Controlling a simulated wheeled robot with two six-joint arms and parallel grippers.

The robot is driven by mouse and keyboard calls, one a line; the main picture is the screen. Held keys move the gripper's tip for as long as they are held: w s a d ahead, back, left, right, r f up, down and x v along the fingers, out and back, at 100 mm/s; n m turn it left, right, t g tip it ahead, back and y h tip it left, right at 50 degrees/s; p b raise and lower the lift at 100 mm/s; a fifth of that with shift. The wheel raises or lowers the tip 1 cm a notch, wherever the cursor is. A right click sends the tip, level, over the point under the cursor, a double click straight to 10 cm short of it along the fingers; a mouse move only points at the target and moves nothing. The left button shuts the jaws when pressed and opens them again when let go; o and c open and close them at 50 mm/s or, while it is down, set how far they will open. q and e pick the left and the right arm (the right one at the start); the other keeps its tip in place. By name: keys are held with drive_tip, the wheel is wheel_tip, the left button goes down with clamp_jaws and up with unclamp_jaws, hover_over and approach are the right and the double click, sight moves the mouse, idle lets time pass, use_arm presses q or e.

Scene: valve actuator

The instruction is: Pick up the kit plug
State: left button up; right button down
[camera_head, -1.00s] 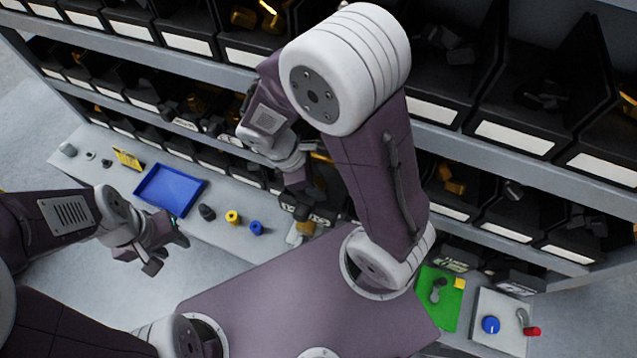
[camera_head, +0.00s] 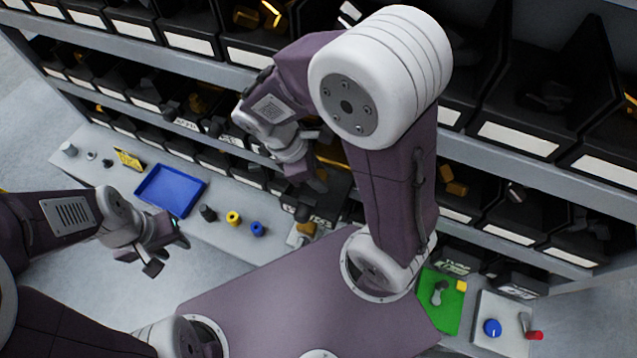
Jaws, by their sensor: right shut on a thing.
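My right gripper (camera_head: 306,190) reaches down over the bench in front of the bins, below the large white elbow. It is shut on a small dark piece (camera_head: 303,213), mostly hidden by the fingers; I cannot tell for certain that it is the kit plug. A tan and grey part (camera_head: 304,230) lies just below it; whether they touch is unclear. A black piece (camera_head: 208,213), a yellow ring-like piece (camera_head: 233,218) and a blue piece (camera_head: 257,229) stand in a row to the left. My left gripper (camera_head: 168,254) is open and empty in front of the bench.
A blue tray (camera_head: 171,190) lies on the bench (camera_head: 100,165) beside a yellow sign (camera_head: 128,159). Shelves of black bins rise close behind. A green mat (camera_head: 437,302) and a white panel (camera_head: 505,322) with a blue knob and red handle are at lower right.

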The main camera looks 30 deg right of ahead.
drive_tip(key=s+a+r+b, duration=0.1)
drive_tip(key=s+r, duration=0.6)
drive_tip(key=s, duration=0.4)
drive_tip(key=shift+s, duration=0.4)
drive_tip(key=shift+f, duration=0.1)
